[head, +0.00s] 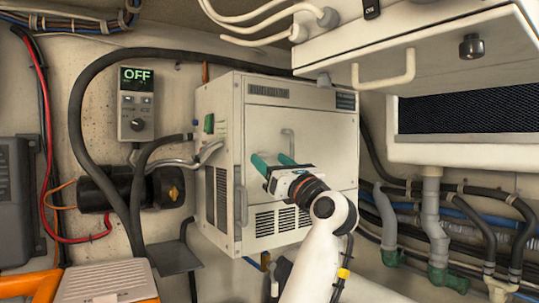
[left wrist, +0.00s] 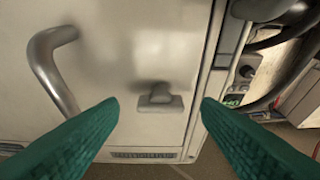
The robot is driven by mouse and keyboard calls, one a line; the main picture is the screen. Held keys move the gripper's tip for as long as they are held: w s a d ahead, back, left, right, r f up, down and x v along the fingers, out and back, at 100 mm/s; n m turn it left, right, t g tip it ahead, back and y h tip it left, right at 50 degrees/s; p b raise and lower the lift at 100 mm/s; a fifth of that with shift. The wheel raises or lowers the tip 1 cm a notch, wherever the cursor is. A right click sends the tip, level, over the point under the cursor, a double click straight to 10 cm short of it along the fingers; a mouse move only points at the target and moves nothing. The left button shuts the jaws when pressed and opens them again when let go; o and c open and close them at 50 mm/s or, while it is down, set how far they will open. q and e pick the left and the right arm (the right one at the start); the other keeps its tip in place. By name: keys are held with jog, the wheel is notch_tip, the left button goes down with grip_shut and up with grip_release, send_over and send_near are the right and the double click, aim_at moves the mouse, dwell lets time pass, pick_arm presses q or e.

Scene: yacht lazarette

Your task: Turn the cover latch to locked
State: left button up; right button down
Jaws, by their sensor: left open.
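The cover latch (left wrist: 159,98) is a small grey knob on a flat base, on the pale front cover (left wrist: 130,50) in the left wrist view. I cannot tell which way it is turned. In the head view the cover (head: 315,115) is the front of a white boxy unit, and the latch is not clearly visible there. My left gripper (head: 271,160) is in front of the cover, near its left edge. Its teal fingers are open and empty, and in the left wrist view they appear on either side of the latch. My right gripper is not in view.
A bar handle (head: 288,143) stands out from the cover near the gripper; it also shows in the left wrist view (left wrist: 52,68). A control panel reading OFF (head: 136,103) and thick black hoses are at left. A white overhead box (head: 430,65) hangs at upper right.

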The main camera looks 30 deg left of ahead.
pick_arm(q)
jog(key=shift+w+a+r, duration=0.25)
jog(key=shift+a+r, duration=0.05)
jog(key=shift+a, duration=0.3)
jog(key=c, duration=1)
